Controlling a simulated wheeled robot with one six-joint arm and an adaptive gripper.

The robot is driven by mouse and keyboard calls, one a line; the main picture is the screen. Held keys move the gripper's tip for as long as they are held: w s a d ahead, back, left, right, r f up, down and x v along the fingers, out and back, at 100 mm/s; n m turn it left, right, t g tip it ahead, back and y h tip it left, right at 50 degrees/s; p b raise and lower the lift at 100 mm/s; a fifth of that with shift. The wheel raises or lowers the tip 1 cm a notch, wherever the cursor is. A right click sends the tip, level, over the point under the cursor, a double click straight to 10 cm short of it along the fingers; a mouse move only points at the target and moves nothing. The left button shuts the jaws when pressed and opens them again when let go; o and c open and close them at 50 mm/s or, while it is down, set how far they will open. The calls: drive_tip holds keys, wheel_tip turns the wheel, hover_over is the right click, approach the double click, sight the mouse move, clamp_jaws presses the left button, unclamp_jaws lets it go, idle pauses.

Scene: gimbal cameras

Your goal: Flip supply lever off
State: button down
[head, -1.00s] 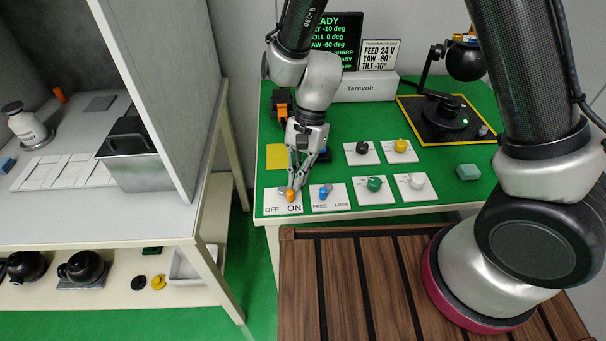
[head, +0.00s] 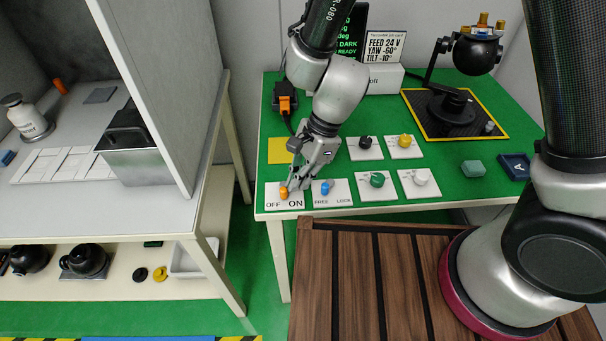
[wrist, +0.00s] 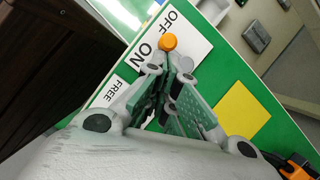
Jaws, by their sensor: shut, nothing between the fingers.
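The supply lever (head: 284,192) has an orange knob and stands on a white plate (head: 298,190) marked OFF on the left and ON on the right. The lever's base is partly hidden.
A blue FREE/LOCK lever (head: 325,188) is close on the right. Green (head: 377,180), white (head: 421,177), black (head: 365,143) and yellow (head: 405,141) knobs stand beyond it. A yellow square (head: 281,150) lies behind. A gimbal camera (head: 478,50) stands at the back right.

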drive_tip(key=shift+s+a+m+t, duration=0.15)
drive_tip(key=shift+s+m+t, duration=0.15)
drive_tip(key=shift+m, duration=0.5)
drive_tip(key=shift+s+a+m+t, duration=0.15)
drive_tip(key=shift+s+m+t, duration=0.15)
drive_tip(key=shift+m, duration=0.5)
drive_tip(key=shift+w, duration=0.15)
drive_tip(key=shift+w+a, duration=0.3)
drive_tip(key=shift+w, duration=0.3)
